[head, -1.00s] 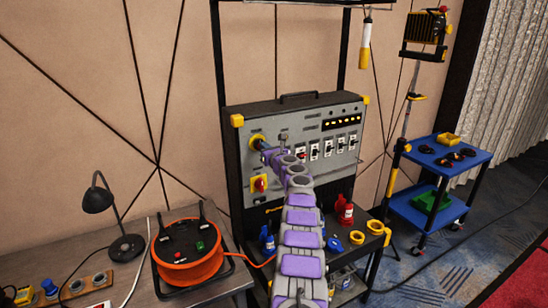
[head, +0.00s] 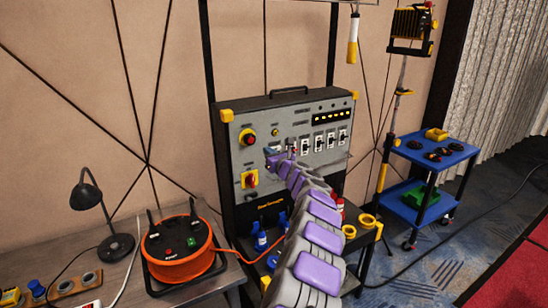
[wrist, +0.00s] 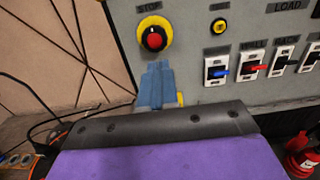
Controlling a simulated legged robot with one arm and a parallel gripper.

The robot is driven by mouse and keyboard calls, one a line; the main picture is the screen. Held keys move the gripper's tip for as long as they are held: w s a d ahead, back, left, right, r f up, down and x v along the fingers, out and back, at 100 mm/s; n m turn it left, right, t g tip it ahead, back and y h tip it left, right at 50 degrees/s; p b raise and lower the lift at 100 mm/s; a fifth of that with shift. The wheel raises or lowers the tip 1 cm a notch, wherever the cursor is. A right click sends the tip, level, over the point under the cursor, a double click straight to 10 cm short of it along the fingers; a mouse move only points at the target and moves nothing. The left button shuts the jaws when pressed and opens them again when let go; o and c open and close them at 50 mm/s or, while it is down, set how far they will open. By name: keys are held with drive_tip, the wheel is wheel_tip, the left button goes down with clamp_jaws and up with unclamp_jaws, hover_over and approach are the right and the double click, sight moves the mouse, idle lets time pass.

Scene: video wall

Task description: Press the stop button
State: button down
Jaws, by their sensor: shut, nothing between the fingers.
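The stop button (head: 248,136) is a red knob on a yellow round base, at the upper left of the grey control panel (head: 292,111). In the wrist view the stop button (wrist: 154,39) sits under the label STOP, above my fingertips. My gripper (head: 270,158) is in front of the panel, below and to the right of the button in the head view. In the wrist view my gripper (wrist: 157,70) shows as blue-grey fingers, shut together and empty. A gap shows between fingertips and button in the picture; exact depth is hard to tell.
A red-and-yellow rotary switch (head: 249,179) is below the button. Several toggle switches (head: 319,144) and a small yellow button (wrist: 219,27) are to the right. An orange cable reel (head: 178,251) and a black lamp (head: 86,196) stand on the left table.

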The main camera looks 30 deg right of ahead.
drive_tip(key=shift+s+a+r, duration=0.1)
drive_tip(key=shift+s+a, duration=0.15)
drive_tip(key=shift+s, duration=0.6)
drive_tip(key=shift+s+a+r, duration=0.1)
drive_tip(key=shift+s+a, duration=0.1)
drive_tip(key=shift+s, duration=0.65)
